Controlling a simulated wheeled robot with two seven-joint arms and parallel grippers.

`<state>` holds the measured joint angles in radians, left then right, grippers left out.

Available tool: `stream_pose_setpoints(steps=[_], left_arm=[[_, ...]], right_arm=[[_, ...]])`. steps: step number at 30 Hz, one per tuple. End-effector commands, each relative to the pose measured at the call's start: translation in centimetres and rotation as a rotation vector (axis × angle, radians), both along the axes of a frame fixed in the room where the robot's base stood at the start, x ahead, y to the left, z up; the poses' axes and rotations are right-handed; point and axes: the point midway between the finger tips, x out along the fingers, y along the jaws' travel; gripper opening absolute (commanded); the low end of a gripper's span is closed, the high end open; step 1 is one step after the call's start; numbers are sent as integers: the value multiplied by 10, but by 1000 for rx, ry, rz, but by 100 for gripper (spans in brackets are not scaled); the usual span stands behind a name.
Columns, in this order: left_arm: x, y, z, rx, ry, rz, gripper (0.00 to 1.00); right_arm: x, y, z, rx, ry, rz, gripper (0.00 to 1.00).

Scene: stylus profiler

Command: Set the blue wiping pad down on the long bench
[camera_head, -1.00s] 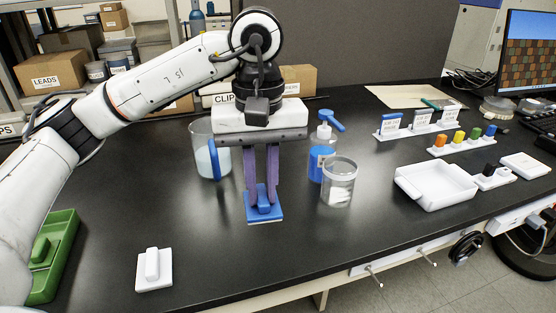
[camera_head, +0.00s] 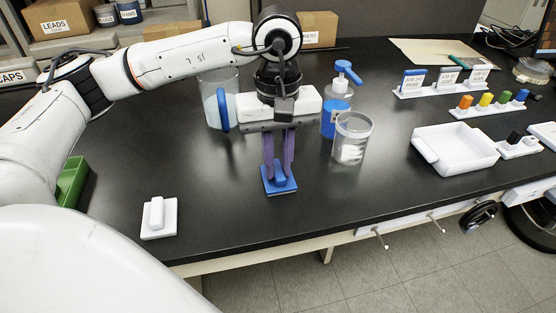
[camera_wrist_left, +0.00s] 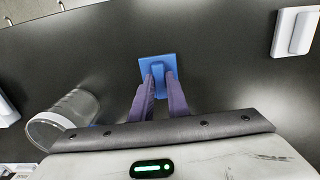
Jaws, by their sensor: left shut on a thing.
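The blue wiping pad (camera_head: 279,186) is a flat blue square with a raised grip on top. My left gripper (camera_head: 280,176) is shut on that grip, its purple fingers pointing down. The pad is level and at or just above the black top of the long bench (camera_head: 330,200); I cannot tell whether it touches. In the left wrist view the pad (camera_wrist_left: 157,68) shows between the fingertips (camera_wrist_left: 158,84), with bare bench around it. My right gripper is not in view.
A white pad (camera_head: 158,217) lies to the left. A clear jar (camera_head: 351,139), a blue pump bottle (camera_head: 335,115) and a blue-handled pitcher (camera_head: 215,95) stand behind. A white tray (camera_head: 455,150) is at right. The bench's front edge is near; bare bench surrounds the blue pad.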

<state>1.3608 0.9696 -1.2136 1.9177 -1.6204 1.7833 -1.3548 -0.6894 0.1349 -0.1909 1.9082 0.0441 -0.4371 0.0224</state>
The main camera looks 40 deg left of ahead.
Motion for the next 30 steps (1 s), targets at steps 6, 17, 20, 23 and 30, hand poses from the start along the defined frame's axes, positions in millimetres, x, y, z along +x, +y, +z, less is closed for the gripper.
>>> stream_pose_setpoints(steps=[6,17,20,23,30], left_arm=[[0,0,-1,0,-1,0,0],[0,0,-2,0,-1,0,33],[0,0,-2,0,-1,0,33],[0,0,1,0,-1,0,33],[2,-1,35,-2,-7,0,33]], right_arm=[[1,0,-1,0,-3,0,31],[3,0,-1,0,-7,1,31],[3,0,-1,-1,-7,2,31],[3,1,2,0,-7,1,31],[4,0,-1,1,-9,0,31]])
